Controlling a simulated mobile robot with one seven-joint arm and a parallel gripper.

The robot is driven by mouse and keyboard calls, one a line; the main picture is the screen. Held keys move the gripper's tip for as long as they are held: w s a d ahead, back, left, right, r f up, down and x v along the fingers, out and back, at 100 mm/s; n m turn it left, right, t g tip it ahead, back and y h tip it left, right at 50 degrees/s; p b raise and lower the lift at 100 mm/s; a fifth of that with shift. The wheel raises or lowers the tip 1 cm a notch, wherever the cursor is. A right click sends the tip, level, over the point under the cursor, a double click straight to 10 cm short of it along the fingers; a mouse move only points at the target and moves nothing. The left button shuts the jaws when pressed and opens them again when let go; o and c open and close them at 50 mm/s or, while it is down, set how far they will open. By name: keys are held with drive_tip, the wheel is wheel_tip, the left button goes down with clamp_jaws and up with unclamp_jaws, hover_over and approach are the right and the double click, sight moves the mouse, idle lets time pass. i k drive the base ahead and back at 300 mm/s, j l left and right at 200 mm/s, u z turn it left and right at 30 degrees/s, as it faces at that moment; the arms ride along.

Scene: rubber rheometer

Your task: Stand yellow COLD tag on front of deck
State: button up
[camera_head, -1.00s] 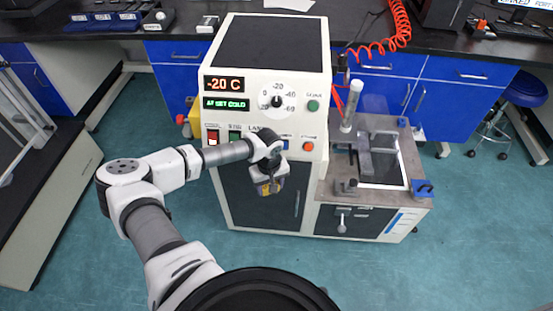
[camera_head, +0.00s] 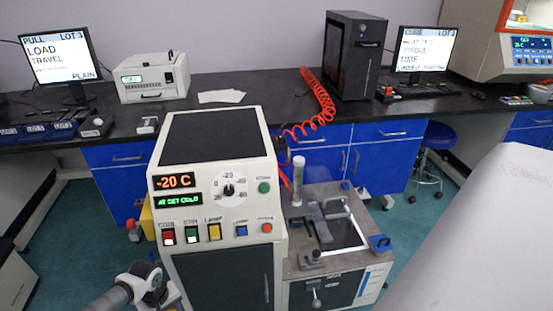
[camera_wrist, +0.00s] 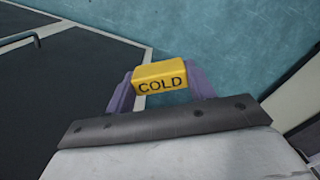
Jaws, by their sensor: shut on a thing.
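The yellow COLD tag (camera_wrist: 160,77) is held between the two purple fingers of my gripper (camera_wrist: 160,88) in the wrist view, its black lettering facing the camera. In the head view my wrist is low at the left, in front of the white machine; the tag cannot be made out there. The grey deck (camera_head: 352,259) is on the machine's right side, apart from my gripper.
The machine (camera_head: 210,135) shows -20 C and AT SET COLD above a row of coloured switches (camera_head: 213,231). A coiled red hose (camera_head: 318,95) hangs behind the deck. A large pale surface (camera_head: 480,230) fills the lower right. A black bench (camera_head: 230,85) runs behind.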

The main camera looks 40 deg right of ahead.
sight(365, 215)
drive_tip(key=u, duration=2.25)
drive_tip(key=k+l+u, duration=0.1)
drive_tip(key=k+u, duration=0.3)
drive_tip(key=k+z, duration=0.3)
drive_tip(key=k, duration=0.35)
drive_tip(key=k+z, duration=0.15)
drive_tip(key=k, duration=0.5)
drive_tip(key=k+u, duration=0.35)
drive_tip(key=k, duration=0.3)
drive_tip(key=k+u, duration=0.5)
drive_tip(key=u, duration=0.25)
drive_tip(key=k+u, duration=0.25)
drive_tip(key=k, duration=0.2)
